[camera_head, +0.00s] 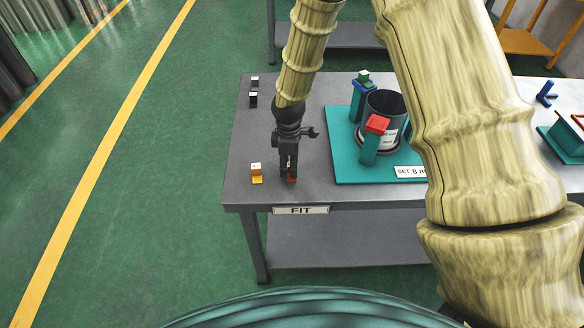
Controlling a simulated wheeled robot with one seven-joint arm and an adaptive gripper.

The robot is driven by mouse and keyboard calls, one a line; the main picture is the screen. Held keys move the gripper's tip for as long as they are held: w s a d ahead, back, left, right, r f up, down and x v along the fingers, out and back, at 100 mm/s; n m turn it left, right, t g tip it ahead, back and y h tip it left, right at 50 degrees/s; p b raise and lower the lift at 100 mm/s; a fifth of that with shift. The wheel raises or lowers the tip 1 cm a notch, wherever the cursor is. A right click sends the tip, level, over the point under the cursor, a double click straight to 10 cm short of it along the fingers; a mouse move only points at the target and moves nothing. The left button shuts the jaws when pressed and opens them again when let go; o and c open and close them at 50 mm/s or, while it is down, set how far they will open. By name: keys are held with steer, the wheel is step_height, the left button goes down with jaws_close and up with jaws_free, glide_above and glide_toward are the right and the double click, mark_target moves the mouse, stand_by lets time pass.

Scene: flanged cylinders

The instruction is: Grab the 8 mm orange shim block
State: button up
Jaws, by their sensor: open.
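An orange block (257,180) with a white upper part stands near the front left corner of the grey table; any size marking on it is too small to read. My gripper (290,177) points down just to the right of it and is open. A small red block (292,179) shows at the fingertips, mostly hidden by them. I cannot tell whether the fingers touch it. The orange block is apart from my gripper.
Two dark blocks with white tops (253,99) stand at the table's back left. A teal plate (345,170) to the right holds a dark flanged cylinder (385,105), posts with red and green tops, and a "SET 8 m" sign (410,172). A "FIT" label (300,210) marks the front edge.

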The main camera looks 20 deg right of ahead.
steer(key=shift+f, duration=0.25)
jaws_close()
stand_by(0.3)
steer(key=shift+r+b, duration=0.6)
steer(key=shift+r, duration=0.25)
steer(key=shift+r+b, duration=0.45)
steer(key=shift+r, duration=0.4)
steer(key=s+a+r+b, duration=0.1)
steer(key=s+a+b, duration=0.1)
steer(key=s, duration=0.5)
steer(key=s+a+b, duration=0.2)
steer(key=s+a, duration=0.1)
steer(key=s, duration=0.5)
steer(key=shift+a+r+b, duration=0.3)
steer(key=shift+r+b, duration=0.05)
